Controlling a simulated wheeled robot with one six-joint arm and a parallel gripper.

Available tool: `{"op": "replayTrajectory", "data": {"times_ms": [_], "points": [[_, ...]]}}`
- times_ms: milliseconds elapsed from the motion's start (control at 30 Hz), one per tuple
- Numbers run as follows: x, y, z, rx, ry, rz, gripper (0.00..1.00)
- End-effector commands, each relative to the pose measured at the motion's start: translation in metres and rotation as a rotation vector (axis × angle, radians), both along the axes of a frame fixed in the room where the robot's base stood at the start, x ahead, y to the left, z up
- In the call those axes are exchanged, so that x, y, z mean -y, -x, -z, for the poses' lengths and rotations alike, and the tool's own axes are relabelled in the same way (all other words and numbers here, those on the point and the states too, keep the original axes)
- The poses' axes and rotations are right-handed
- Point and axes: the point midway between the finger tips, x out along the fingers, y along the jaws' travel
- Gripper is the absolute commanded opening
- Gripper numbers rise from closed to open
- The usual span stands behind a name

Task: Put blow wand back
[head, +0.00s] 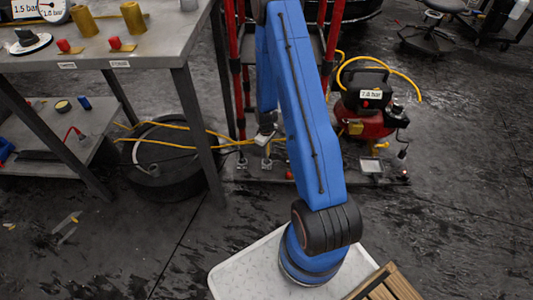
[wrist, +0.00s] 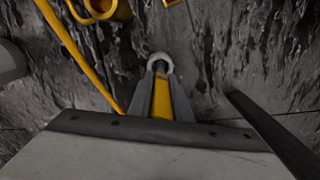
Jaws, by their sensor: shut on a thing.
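In the wrist view my gripper (wrist: 161,80) has its two grey fingers closed on a yellow thing, which I take to be the blow wand (wrist: 161,100). A pale ring shows at its far end, over dark floor. The rest of the wand is hidden. In the head view my forearm hangs down behind my blue upper arm, and my gripper (head: 264,136) is small and partly hidden near the yellow hose (head: 205,131). The wand itself cannot be made out there. No holder for it can be clearly told.
A grey table (head: 130,45) with yellow cylinders and red pieces stands left. Below are a lower shelf (head: 75,150) and a black drum (head: 165,170). A red compressor (head: 365,120) and red uprights (head: 236,60) stand behind my arm. Open floor (head: 460,200) lies right.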

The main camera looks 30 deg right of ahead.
Motion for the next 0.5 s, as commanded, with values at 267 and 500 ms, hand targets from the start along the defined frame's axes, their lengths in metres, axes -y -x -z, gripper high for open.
{"op": "replayTrajectory", "data": {"times_ms": [267,500], "points": [[0.0000,-0.0002,0.0086,0.001,0.000,0.001,0.00],[0.0000,0.0000,0.0111,0.000,0.000,0.001,0.25]]}}
